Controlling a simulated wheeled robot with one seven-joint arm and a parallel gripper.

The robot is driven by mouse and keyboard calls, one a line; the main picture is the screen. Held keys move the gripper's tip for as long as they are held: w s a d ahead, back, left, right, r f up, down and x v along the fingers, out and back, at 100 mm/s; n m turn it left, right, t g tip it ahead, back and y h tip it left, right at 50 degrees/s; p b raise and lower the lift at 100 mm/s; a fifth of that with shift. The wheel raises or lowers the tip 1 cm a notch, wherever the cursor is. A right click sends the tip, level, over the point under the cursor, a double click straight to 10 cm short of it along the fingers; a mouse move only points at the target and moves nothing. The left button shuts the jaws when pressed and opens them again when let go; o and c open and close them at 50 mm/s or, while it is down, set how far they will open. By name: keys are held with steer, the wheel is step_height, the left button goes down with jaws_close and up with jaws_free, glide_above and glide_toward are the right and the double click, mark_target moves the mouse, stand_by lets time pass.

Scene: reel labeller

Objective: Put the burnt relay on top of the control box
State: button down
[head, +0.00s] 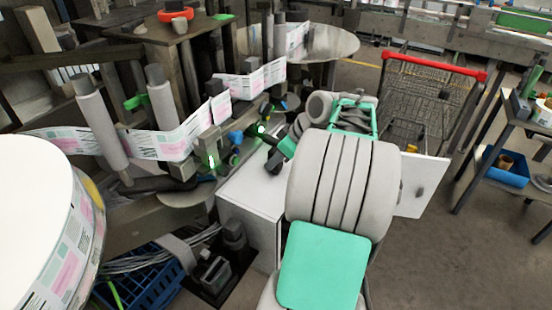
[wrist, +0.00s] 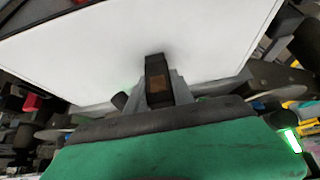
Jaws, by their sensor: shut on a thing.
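The burnt relay (wrist: 158,70), a small dark block with a brown patch, is between my gripper's (wrist: 156,92) fingers in the wrist view. My gripper is shut on it. The white top of the control box (wrist: 120,38) fills the wrist view behind the relay; I cannot tell whether the relay touches it. In the head view the control box (head: 248,205) is a white cabinet in the middle, with an open door (head: 425,183) at right. My gripper (head: 273,162) is over its top, partly hidden by my arm, and the relay is not clear there.
The labeller's rollers and label web (head: 175,138) stand at the left, close to the box. A large label reel (head: 40,215) is at the front left. A blue crate (head: 140,290) with cables is on the floor. A red-handled cart (head: 430,95) stands behind the door.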

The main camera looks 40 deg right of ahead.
steer(key=shift+f, duration=0.25)
steer(key=c, duration=1.1)
jaws_free()
steer(key=shift+r, duration=0.1)
steer(key=shift+r, duration=0.4)
steer(key=p+v, duration=0.1)
steer(key=v, duration=1)
steer(key=shift+s+r, duration=0.25)
steer(key=shift+s, duration=0.05)
